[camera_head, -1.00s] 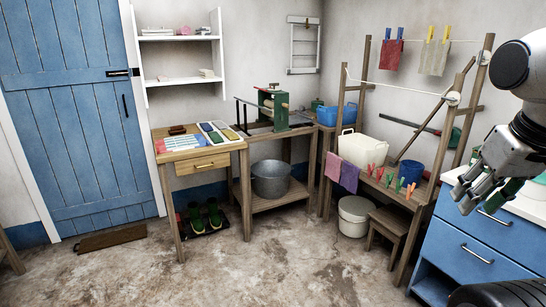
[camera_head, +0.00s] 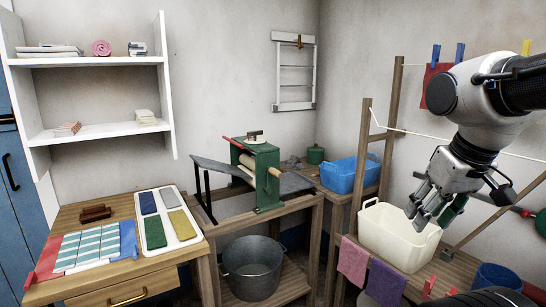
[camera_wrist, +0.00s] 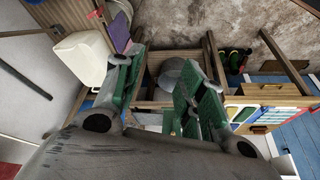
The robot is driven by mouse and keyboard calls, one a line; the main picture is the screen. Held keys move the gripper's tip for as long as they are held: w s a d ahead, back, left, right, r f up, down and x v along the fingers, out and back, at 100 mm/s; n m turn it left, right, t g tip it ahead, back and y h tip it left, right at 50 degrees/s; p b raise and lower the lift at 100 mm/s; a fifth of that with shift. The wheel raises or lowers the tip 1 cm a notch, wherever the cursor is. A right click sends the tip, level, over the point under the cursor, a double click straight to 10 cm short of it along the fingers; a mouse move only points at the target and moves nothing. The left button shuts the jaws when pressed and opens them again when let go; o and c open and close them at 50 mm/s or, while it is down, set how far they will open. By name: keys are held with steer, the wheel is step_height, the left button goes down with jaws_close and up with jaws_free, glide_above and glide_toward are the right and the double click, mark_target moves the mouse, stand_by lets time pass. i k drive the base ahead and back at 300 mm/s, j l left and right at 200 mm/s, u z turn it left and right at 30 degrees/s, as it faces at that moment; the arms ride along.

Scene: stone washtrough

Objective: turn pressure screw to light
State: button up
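The pressure screw (camera_head: 254,134) is a small dark cross-handled knob on top of the green wringer (camera_head: 267,175). In the wrist view my gripper's green-padded fingers (camera_wrist: 160,85) are spread. I cannot make out the screw there.
A blue basin (camera_head: 349,172) and a cream tub (camera_head: 395,240) stand right of the wringer. A metal bucket (camera_head: 252,270) sits below it. A table with a sponge tray (camera_head: 180,242) is at left, under a white shelf (camera_head: 95,131). Air above the wringer is clear.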

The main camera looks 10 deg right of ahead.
mark_target(255, 134)
steer(key=i+l+u, duration=0.2)
steer(key=i, duration=0.25)
steer(key=i+u, duration=0.2)
steer(key=i, duration=0.25)
steer(key=i+l+u, duration=0.2)
steer(key=i, duration=0.2)
steer(key=i+l+u, duration=0.2)
steer(key=i+l, duration=0.1)
steer(key=i, duration=0.1)
